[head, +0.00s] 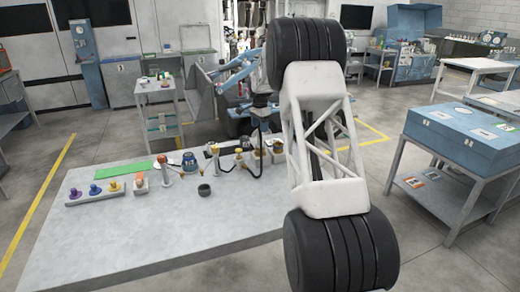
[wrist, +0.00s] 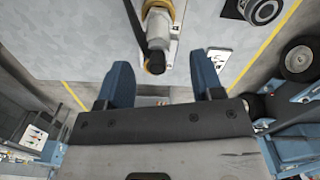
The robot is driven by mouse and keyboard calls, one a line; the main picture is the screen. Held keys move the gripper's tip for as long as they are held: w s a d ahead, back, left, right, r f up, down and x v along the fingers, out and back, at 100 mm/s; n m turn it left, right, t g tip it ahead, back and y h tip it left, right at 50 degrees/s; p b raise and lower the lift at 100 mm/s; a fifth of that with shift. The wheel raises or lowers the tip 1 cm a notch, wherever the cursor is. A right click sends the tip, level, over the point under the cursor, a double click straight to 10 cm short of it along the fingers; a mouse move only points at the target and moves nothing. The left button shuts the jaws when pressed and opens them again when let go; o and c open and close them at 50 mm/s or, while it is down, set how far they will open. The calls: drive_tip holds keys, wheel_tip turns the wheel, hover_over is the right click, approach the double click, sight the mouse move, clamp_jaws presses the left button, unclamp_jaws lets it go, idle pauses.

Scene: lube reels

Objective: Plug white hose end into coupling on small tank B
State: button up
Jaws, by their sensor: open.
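In the wrist view my gripper (wrist: 160,62) has its two blue fingers spread wide, with nothing clasped. A pale grey-white fitting with a yellow collar (wrist: 155,63) shows near the gap between the fingertips, and a black hose (wrist: 134,22) runs beside it. I cannot tell its distance from the fingers or whether it is the white hose end. In the head view, yellow-based fittings (head: 241,160) and a black hose (head: 257,140) stand at the table's back edge. Small tank B and its coupling cannot be told apart here. My white arm link hides the table's right part.
The grey table (head: 150,235) is bare across its front. A strip with purple, blue and yellow pieces (head: 94,191), a green mat (head: 123,170), a blue pot (head: 190,163) and a black cup (head: 204,190) are on it. A blue case (head: 465,135) stands right.

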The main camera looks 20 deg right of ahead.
sight(260, 140)
drive_tip(key=shift+f, duration=1.3)
drive_tip(key=shift+s+f, duration=0.1)
drive_tip(key=shift+f, duration=2.5)
clamp_jaws()
